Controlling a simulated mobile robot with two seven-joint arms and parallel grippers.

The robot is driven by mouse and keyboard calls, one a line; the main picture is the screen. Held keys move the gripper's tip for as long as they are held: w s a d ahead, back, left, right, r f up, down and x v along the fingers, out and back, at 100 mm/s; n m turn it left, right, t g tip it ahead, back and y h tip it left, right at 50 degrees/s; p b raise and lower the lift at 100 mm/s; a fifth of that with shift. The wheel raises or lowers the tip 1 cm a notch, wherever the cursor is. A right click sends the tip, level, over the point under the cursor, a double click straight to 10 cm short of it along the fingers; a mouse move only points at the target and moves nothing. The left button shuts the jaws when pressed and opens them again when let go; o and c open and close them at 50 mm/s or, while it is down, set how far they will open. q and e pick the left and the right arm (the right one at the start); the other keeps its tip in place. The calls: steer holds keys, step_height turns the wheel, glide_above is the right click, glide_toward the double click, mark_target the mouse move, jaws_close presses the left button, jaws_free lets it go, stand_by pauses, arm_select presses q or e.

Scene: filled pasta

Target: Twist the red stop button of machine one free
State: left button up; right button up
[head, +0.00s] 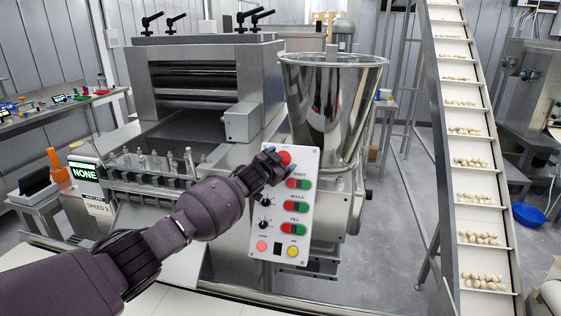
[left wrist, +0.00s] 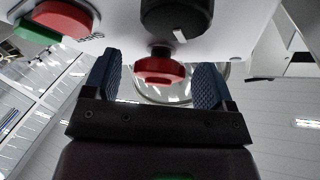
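The red stop button (head: 285,157) is a round red head at the top of the white control panel (head: 273,215) of the machine. In the left wrist view the red button (left wrist: 160,70) stands out from the panel on a dark collar. My left gripper (head: 272,166) is at the top of the panel, beside the button, and partly hides the panel there. In the left wrist view its two blue pads (left wrist: 158,84) are apart, with the button showing between them and a gap on each side. My right gripper is in neither view.
The panel also carries black knobs (head: 264,202) and red-green button pairs (head: 294,206) close below the gripper. A shiny steel hopper (head: 330,100) stands right behind the panel. A conveyor (head: 470,150) with pasta pieces rises at the right. A green "NONE" display (head: 86,173) is at the left.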

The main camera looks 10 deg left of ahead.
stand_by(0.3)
arm_select(q)
steer(key=b+v, duration=0.1)
steer(key=v, duration=0.9)
steer(key=shift+s, duration=0.4)
steer(key=shift+a+r, duration=0.1)
steer(key=shift+a, duration=0.05)
steer(key=s+d+m+h, duration=0.1)
steer(key=s+d, duration=0.2)
steer(key=s, duration=0.2)
steer(key=s+a+f+n+g+y, duration=0.1)
steer(key=s+a+f+n+y, duration=0.1)
steer(key=s+f, duration=0.9)
steer(key=s+a+f+n+g+y+b, duration=0.1)
steer(key=s+a+f+n, duration=0.3)
steer(key=s+f, duration=0.7)
steer(key=s+a+f+n+g+y+b, duration=0.1)
steer(key=s+a+f+n+g+y, duration=0.1)
steer(key=s+f, duration=0.9)
steer(key=s+a+n+y, duration=0.1)
steer(key=s, duration=0.4)
steer(key=shift+s+g, duration=0.2)
steer(key=shift+g, duration=0.2)
